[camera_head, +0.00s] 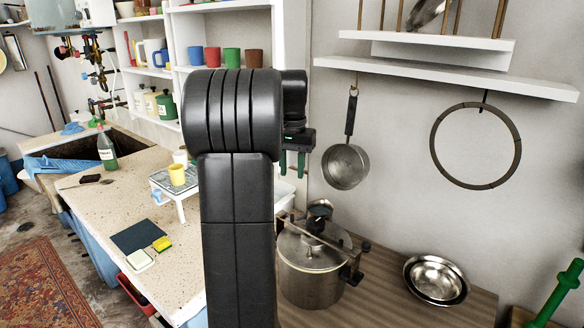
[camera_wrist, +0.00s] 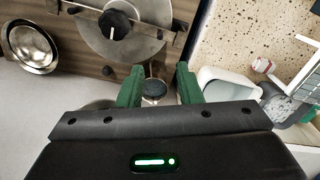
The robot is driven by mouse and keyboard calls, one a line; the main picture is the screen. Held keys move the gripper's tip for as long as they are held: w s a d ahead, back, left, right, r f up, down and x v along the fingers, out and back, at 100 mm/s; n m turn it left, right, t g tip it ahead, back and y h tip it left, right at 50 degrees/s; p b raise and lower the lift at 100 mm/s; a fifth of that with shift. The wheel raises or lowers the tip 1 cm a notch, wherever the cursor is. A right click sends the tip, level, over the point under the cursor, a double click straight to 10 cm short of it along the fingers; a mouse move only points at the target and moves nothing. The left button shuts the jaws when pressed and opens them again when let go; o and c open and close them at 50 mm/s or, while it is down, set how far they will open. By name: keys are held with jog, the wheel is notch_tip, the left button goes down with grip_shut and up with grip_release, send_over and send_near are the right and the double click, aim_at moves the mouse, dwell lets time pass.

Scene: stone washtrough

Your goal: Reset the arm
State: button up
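My arm stands upright in the middle of the head view and hides part of the counter and shelves. My gripper (camera_head: 292,163) hangs at the right of the arm's top, its green fingers pointing down, above the counter near the steel pressure cooker. In the wrist view my gripper (camera_wrist: 160,88) shows two green fingers spread apart with a gap between them. It is open and holds nothing. A small round dark-topped thing (camera_wrist: 154,89) shows beyond the gap, below the fingers.
The pressure cooker (camera_head: 309,270) and steel bowls (camera_head: 436,279) stand on the wooden top. A pan (camera_head: 345,166) and a ring (camera_head: 476,146) hang on the wall. A yellow cup (camera_head: 176,174) stands on a small white rack (camera_head: 167,187). A green bottle (camera_head: 107,150) stands by the trough.

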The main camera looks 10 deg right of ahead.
aim_at(292, 215)
jog(key=shift+f, duration=0.15)
notch_tip(292, 215, down, 14)
jog(key=shift+r, duration=0.2)
dwell(0.5)
